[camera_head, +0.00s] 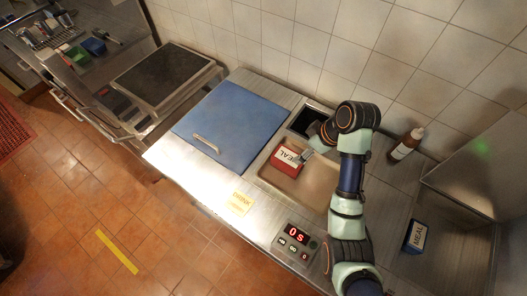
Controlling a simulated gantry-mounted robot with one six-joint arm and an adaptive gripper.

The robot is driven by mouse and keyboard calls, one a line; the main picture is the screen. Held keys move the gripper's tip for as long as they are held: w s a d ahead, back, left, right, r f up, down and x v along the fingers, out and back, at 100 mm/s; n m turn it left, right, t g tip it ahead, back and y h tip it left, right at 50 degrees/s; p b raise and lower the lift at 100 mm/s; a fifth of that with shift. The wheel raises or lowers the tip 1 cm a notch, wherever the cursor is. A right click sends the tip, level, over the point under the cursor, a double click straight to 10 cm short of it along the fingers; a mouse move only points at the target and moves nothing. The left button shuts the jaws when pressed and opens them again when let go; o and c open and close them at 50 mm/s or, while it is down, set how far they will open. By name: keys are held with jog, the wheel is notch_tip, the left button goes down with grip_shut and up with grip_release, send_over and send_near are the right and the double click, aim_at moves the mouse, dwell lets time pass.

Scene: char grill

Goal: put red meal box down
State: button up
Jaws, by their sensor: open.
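The red meal box (287,161) has a white label reading "EAL" in view. It sits tilted in the picture over the tan recessed tray (305,187) in the counter. My gripper (303,157) is at the right end of the red box, close to it and open. Whether its fingers touch the box, and whether the box rests fully on the tray, I cannot tell. My arm comes in from the lower right.
A blue lid with a handle (228,125) lies left of the tray. A dark bin (306,121) is behind it. A brown bottle (406,145) and a blue meal box (415,237) stand right.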

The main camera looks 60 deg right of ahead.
jog(key=w+a+r+t+h, duration=0.1)
jog(key=w+a+r, duration=0.1)
jog(key=w+a, duration=0.45)
jog(key=w+a+r+t, duration=0.1)
jog(key=w+a+t, duration=0.15)
jog(key=a, duration=0.65)
jog(key=w+a+r+h, duration=0.1)
jog(key=w+a+r, duration=0.1)
jog(key=w+a, duration=0.4)
jog(key=s+a+r+t+y, duration=0.1)
jog(key=a+r, duration=0.3)
jog(key=a, duration=0.5)
jog(key=s+a+r+t+y, duration=0.1)
jog(key=a+r+t, duration=0.3)
jog(key=a, duration=0.5)
jog(key=shift+s+a, duration=0.25)
jog(key=shift+s, duration=0.3)
